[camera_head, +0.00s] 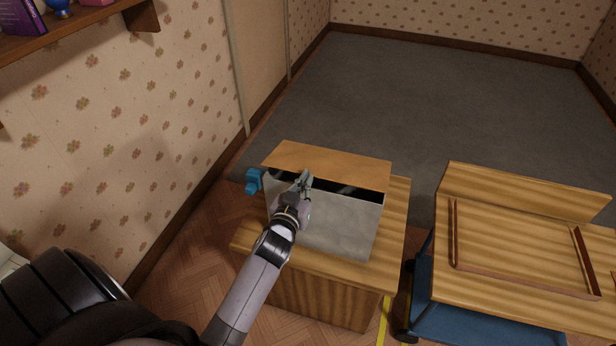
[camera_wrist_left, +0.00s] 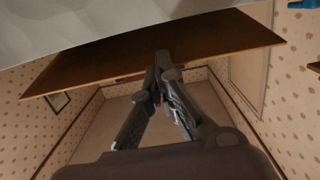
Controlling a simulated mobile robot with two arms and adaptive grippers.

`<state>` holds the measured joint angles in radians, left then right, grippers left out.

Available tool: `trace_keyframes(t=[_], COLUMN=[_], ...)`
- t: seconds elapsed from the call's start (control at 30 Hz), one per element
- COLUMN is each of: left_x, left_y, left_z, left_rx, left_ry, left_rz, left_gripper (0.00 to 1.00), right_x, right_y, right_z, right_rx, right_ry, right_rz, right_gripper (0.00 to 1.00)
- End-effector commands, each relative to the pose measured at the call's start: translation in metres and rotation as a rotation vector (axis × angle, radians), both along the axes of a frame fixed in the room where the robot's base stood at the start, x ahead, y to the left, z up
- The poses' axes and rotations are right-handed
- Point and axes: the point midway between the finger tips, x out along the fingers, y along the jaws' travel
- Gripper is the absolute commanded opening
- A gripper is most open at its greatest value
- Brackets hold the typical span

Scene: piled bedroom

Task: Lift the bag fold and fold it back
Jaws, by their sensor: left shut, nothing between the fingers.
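In the left wrist view the shut fingers (camera_wrist_left: 163,62) are in front of the brown panel (camera_wrist_left: 200,48), and a pale surface (camera_wrist_left: 100,22) crosses the top. Whether the fingertips touch the panel is unclear. My right gripper is not in view.
The wooden table (camera_head: 395,215) has a bare strip right of the bag. A blue object (camera_head: 254,181) is at its left. A wall shelf (camera_head: 75,30) is upper left. The grey floor beyond is clear.

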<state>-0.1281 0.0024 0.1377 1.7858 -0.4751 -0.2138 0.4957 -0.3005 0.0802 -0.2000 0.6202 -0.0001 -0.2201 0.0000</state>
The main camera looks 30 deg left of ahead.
Motion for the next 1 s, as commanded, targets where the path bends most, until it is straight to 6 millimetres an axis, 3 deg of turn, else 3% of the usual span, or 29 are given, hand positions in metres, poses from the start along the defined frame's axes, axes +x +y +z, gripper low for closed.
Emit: trace_keyframes(t=[1.0], left_x=[0.007], left_y=[0.002], left_z=[0.031], left_rx=[0.0], left_ry=[0.0], left_rz=[0.0], left_gripper=[0.0], right_x=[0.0], right_y=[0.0], right_z=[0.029], right_rx=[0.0], right_ry=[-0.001], right_rz=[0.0], right_gripper=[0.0])
